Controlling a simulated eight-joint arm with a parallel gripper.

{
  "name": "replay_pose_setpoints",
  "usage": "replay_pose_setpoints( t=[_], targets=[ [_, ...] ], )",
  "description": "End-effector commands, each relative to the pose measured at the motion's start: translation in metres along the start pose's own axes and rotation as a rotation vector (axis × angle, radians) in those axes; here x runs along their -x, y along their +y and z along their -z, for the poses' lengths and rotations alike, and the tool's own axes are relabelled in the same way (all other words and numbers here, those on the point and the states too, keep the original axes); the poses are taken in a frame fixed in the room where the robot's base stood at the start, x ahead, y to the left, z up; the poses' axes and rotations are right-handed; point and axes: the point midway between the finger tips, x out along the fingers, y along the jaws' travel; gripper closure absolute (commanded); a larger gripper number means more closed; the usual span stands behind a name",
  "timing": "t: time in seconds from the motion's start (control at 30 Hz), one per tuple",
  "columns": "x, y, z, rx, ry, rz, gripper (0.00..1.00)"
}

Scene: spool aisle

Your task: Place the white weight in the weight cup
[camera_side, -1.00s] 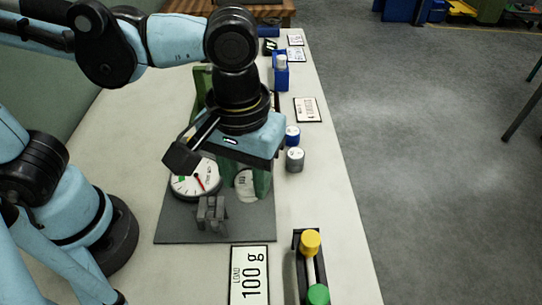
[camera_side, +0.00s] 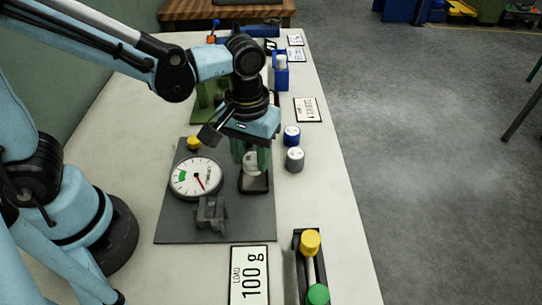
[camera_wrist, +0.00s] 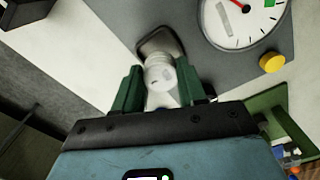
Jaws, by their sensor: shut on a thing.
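My gripper (camera_side: 257,166) has green fingers, closed on the sides of the white weight (camera_side: 250,162). In the wrist view, the gripper (camera_wrist: 158,88) points toward the picture's top, with the white weight (camera_wrist: 160,73) between its fingers. The weight cup (camera_side: 255,188) seems to be the dark-rimmed holder on the grey plate, right of the dial. In the wrist view, the cup's rim (camera_wrist: 148,44) shows just beyond the weight. The weight overlaps the cup in both views; I cannot tell whether they touch.
The grey plate (camera_side: 180,228) carries a round dial (camera_side: 195,178), a yellow knob (camera_side: 193,142) and a grey block (camera_side: 211,213). Blue (camera_side: 291,136) and grey (camera_side: 295,160) cylinders stand to the right. A "100 g" card (camera_side: 249,276) and a dark rack (camera_side: 302,262) lie in front.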

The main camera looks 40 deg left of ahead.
Motion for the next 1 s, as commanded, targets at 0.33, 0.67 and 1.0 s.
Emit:
replay_pose_setpoints(
  t=[0.33,0.67,1.0],
  targets=[
    [-0.034,0.000,0.000,-0.001,0.000,0.000,0.92],
    [-0.039,0.000,0.000,0.000,0.000,0.000,0.92],
    [-0.042,0.000,0.000,0.000,0.000,0.000,0.36]
  ],
)
